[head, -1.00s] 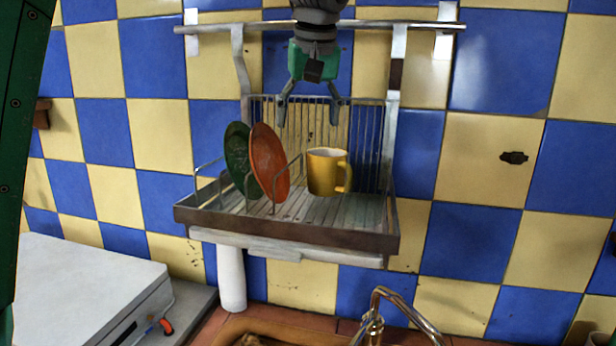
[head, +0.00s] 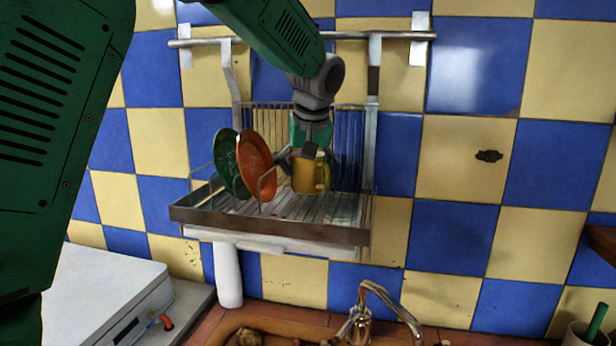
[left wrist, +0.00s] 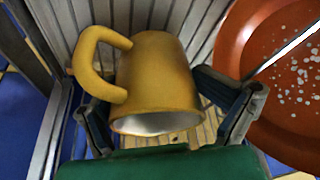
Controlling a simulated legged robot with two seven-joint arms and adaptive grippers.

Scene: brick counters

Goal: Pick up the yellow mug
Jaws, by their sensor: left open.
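The yellow mug (head: 308,175) stands on the wall-mounted dish rack (head: 270,234), to the right of the plates. My left gripper (head: 309,163) has come down over it from above and is open, with its fingers around the mug. In the left wrist view the yellow mug (left wrist: 158,85) lies between the two open fingers of my left gripper (left wrist: 168,122), its handle toward the upper left. I cannot tell whether either finger touches it. My right gripper is not in view.
An orange plate (head: 254,165) stands close to the left finger, with a green plate (head: 225,160) behind it. A metal rail (head: 390,37) runs above the rack. A faucet (head: 362,315) and sink are below.

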